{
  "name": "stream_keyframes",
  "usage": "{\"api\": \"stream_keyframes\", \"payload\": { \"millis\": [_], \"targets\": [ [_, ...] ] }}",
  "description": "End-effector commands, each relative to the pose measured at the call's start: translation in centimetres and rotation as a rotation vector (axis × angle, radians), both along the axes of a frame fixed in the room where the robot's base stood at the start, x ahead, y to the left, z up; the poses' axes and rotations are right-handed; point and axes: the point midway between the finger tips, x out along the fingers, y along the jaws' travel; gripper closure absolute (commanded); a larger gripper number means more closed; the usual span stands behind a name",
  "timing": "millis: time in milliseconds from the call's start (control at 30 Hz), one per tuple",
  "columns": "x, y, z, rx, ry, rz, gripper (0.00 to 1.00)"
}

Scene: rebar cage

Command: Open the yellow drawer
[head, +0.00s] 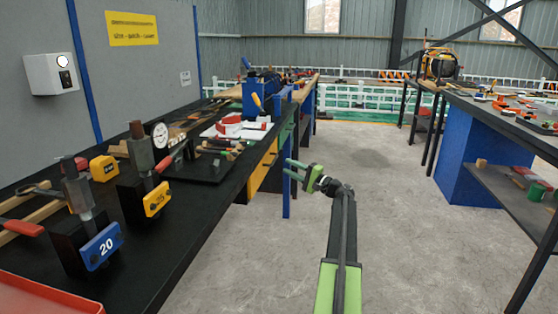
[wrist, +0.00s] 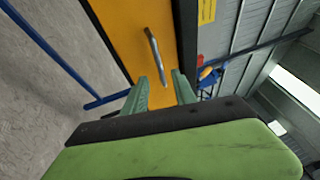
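The yellow drawer (head: 263,170) is set under the black top of the left workbench and looks closed in the head view. It also fills the top middle of the wrist view (wrist: 125,35), with a silver bar handle (wrist: 154,52) on its front. My gripper (head: 288,169) is just right of the drawer front, its fingers pointing at it. In the wrist view my gripper (wrist: 160,80) is open, with two green fingers apart and nothing held. The handle's lower end shows between the fingertips; I cannot tell how far ahead of them it is.
A blue bench leg (head: 287,165) stands close behind my gripper. The left bench top (head: 200,205) carries tools, a yellow-tagged block (head: 156,200) and a blue-tagged block (head: 100,247). Another bench (head: 510,125) stands on the right. The concrete floor (head: 375,165) between them is clear.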

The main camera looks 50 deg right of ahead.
Motion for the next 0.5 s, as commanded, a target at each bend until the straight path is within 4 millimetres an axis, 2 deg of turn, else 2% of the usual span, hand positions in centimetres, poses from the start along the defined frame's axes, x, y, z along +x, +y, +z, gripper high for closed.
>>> {"api": "stream_keyframes", "payload": {
  "millis": [33,200,333,500],
  "targets": [
    [1.3,0.2,0.5,0.0,0.0,0.003,0.67],
    [4.5,0.6,1.0,-0.001,0.0,0.002,0.67],
    [5.8,0.9,1.1,-0.001,0.0,0.0,0.67],
    [6.3,1.0,1.2,-0.001,0.0,0.0,0.67]
  ]
}}
